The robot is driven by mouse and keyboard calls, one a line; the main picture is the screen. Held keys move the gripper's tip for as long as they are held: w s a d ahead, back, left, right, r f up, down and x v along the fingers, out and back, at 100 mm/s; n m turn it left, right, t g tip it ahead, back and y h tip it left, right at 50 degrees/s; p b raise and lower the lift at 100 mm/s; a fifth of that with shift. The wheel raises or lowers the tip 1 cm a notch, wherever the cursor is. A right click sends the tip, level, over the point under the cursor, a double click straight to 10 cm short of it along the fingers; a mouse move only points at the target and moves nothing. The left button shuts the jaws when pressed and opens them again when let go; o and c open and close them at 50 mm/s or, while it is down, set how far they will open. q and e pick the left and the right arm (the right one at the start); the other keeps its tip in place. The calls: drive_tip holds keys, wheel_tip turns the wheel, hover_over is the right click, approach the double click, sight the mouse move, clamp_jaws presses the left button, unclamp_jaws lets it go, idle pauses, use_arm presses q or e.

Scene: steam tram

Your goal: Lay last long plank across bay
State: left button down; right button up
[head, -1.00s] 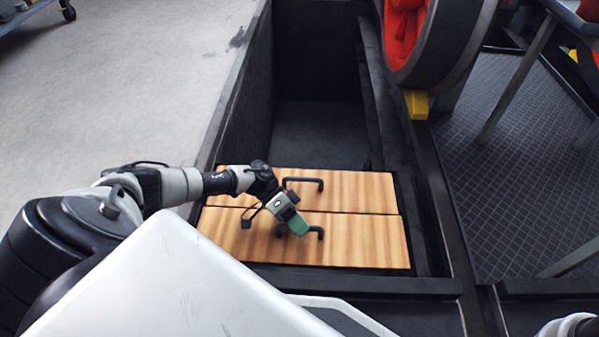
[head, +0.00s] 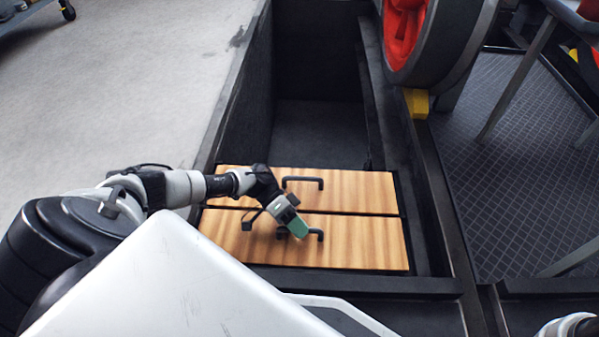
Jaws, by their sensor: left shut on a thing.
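Two long wooden planks with black handles lie side by side across the dark bay (head: 315,133). The near plank (head: 365,243) is nearest me, with a thin dark gap between it and the far plank (head: 355,192). My left gripper (head: 293,231) is over the middle of the near plank and shut on its black handle (head: 318,234). The gripper hides part of that handle. The near plank looks level; I cannot tell if it rests fully on the ledges. The far plank's handle (head: 304,181) is free. My right gripper is out of view.
The bay beyond the far plank is open and deep. A large red and black wheel (head: 440,40) with a yellow block (head: 416,104) at its foot stands at upper right. Dark tread-plate floor (head: 500,170) lies right, pale floor (head: 110,90) left.

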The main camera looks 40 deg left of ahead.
use_arm(q)
drive_tip(key=c, duration=1)
unclamp_jaws()
drive_tip(key=shift+f, duration=0.15)
drive_tip(key=shift+a+r, duration=0.25)
drive_tip(key=shift+a, duration=0.1)
drive_tip(key=p+v, duration=0.4)
drive_tip(key=v, duration=0.5)
drive_tip(key=shift+w+d, duration=0.1)
drive_tip(key=shift+a+r, duration=0.25)
drive_tip(key=shift+a, duration=0.3)
